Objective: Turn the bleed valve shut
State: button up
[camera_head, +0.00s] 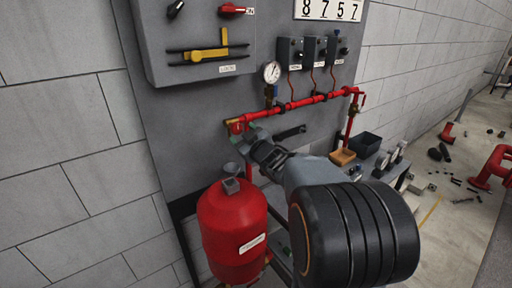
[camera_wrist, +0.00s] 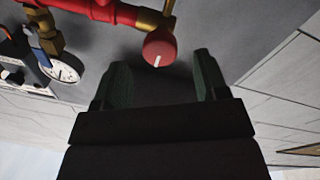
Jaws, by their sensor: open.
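The bleed valve appears to be the round red knob (camera_wrist: 160,47) with a white mark, on the brass fitting at the end of the red pipe. In the head view, the red knob (camera_head: 236,127) is partly visible at the pipe's left end. My gripper (camera_wrist: 161,68) is open and empty, with its dark green fingers pointing at the knob. In the wrist view the knob lies between the finger directions, just beyond the tips, with no visible contact. The head view shows my gripper (camera_head: 247,138) close to the knob; my arm hides part of the area.
A red tank (camera_head: 233,230) stands below my gripper. A pressure gauge (camera_head: 271,72) is on the red pipe (camera_head: 310,101), with switch boxes (camera_head: 290,52) above. A control panel (camera_head: 195,45) is at upper left. A dark bin (camera_head: 365,144) sits to the right.

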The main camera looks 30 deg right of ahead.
jog(key=s, duration=0.8)
jog(key=shift+s+d+f, duration=0.15)
jog(key=shift+d, duration=0.05)
jog(key=s+a+f+m+g+p, duration=0.2)
jog(key=s+a+f+g+p, duration=0.1)
jog(key=s+a+g, duration=0.3)
jog(key=s+a+f+m+g+p, duration=0.3)
jog(key=s+a+g, duration=0.4)
jog(key=s, duration=0.3)
jog(key=shift+s+f+m+g+h+p, duration=0.15)
jog(key=shift+f+m+g+h+p, duration=0.2)
jog(key=shift+g+p, duration=0.5)
